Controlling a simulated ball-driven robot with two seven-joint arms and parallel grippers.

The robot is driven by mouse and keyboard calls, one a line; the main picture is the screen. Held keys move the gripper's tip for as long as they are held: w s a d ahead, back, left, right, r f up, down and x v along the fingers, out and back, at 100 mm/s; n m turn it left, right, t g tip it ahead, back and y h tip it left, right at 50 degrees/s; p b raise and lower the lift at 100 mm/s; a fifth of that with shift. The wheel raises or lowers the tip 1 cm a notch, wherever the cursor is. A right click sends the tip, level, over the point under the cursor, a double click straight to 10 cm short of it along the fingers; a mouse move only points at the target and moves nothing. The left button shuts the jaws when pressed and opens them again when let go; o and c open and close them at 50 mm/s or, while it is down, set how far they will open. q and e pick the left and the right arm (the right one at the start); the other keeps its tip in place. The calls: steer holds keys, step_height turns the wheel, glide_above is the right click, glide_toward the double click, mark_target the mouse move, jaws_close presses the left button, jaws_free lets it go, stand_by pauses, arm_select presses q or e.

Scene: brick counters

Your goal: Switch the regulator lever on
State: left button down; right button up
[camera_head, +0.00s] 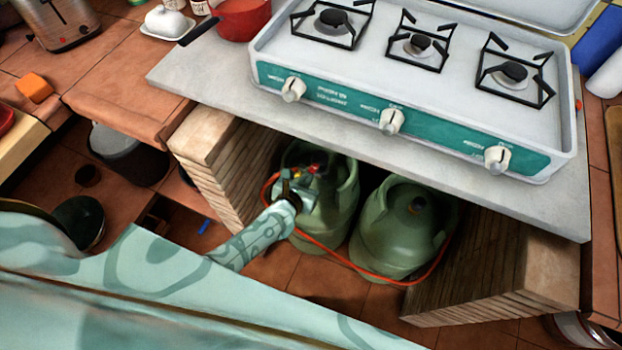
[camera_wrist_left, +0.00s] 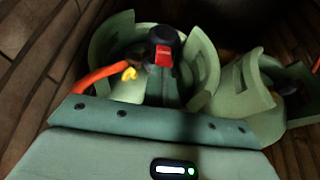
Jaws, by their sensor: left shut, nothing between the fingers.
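The regulator sits on top of the left green gas bottle (camera_head: 335,205) under the stove counter. Its red lever (camera_wrist_left: 163,52) stands out on a black body in the left wrist view, where a yellow piece (camera_wrist_left: 129,73) joins the orange hose (camera_wrist_left: 100,78). In the head view the regulator is small and partly covered by my gripper. My left gripper (camera_head: 291,188) is shut and empty, close beside the regulator at the bottle's top. I cannot tell whether it touches the lever. My right gripper is not in view.
A second green bottle (camera_head: 400,235) stands to the right. Stacked wooden supports (camera_head: 225,165) flank the bottles, and the counter slab (camera_head: 400,133) with the white stove (camera_head: 430,75) hangs above. The orange hose runs low around the bottles. A dark pot (camera_head: 125,155) is at left.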

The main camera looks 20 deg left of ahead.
arm_select(q)
steer(key=shift+r, duration=0.15)
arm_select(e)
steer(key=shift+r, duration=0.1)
arm_select(q)
steer(key=shift+r+p, duration=0.6)
steer(key=shift+r, duration=0.1)
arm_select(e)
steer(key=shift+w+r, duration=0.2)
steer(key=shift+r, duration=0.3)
